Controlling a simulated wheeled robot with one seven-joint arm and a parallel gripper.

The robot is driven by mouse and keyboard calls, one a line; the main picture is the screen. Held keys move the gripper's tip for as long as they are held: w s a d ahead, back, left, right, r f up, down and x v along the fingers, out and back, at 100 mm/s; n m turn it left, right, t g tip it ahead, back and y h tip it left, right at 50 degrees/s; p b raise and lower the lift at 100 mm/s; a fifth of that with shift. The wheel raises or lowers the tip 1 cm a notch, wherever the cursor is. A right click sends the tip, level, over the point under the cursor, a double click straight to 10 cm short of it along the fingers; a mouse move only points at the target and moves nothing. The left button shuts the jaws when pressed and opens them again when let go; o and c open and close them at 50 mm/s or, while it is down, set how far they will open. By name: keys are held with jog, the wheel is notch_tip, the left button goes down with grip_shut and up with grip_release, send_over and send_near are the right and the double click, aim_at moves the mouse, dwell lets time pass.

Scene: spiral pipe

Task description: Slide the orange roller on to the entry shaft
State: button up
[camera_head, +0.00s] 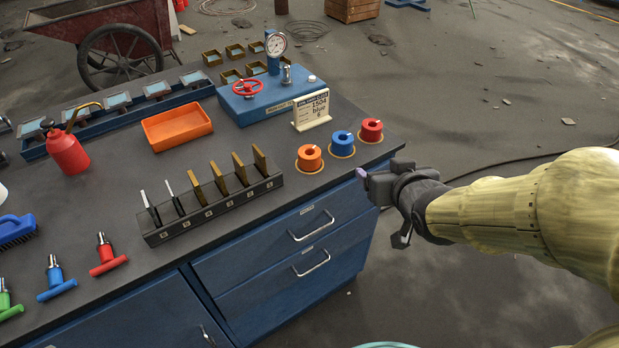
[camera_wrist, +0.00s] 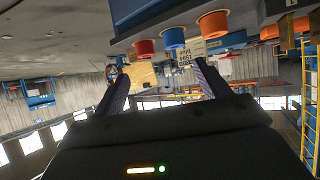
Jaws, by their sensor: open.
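The orange roller (camera_head: 309,157) stands upright on a ringed spot near the right edge of the bench top. It also shows in the wrist view (camera_wrist: 212,24), which looks upside down. Next to it stand a blue roller (camera_head: 342,142) and a red roller (camera_head: 371,130). My gripper (camera_head: 362,174) is beyond the bench's right edge, to the right of the orange roller and apart from all three. In the wrist view its two fingers (camera_wrist: 160,84) are spread with nothing held between them. I cannot make out an entry shaft in either view.
The bench (camera_head: 330,95) also carries a slotted rack (camera_head: 215,205), an orange tray (camera_head: 177,127), a gauge unit (camera_head: 262,100) and a white sign (camera_head: 312,110). A red can (camera_head: 67,152) and several T-handled tools stand to the left. The floor right of the bench is mostly clear.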

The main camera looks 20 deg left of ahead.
jog(key=s+a+f+n+t+y+b, duration=0.1)
jog(key=s+a+f+n+y+b, duration=0.1)
jog(key=a+f+y+b, duration=0.3)
jog(key=a+b, duration=0.3)
jog(key=b, duration=0.1)
jog(key=shift+n+b, duration=0.3)
jog(key=shift+w, duration=0.1)
jog(key=p+x, duration=0.1)
jog(key=p, duration=0.1)
jog(key=p+x, duration=0.1)
jog(key=p, duration=0.1)
jog(key=p+x, duration=0.2)
jog(key=p, duration=0.1)
jog(key=shift+w+a+r, duration=0.1)
jog(key=shift+w+r, duration=0.05)
jog(key=shift+r, duration=0.15)
jog(key=shift+w+a+f+p, duration=0.1)
jog(key=shift+w+a+p, duration=0.1)
jog(key=shift+p, duration=1)
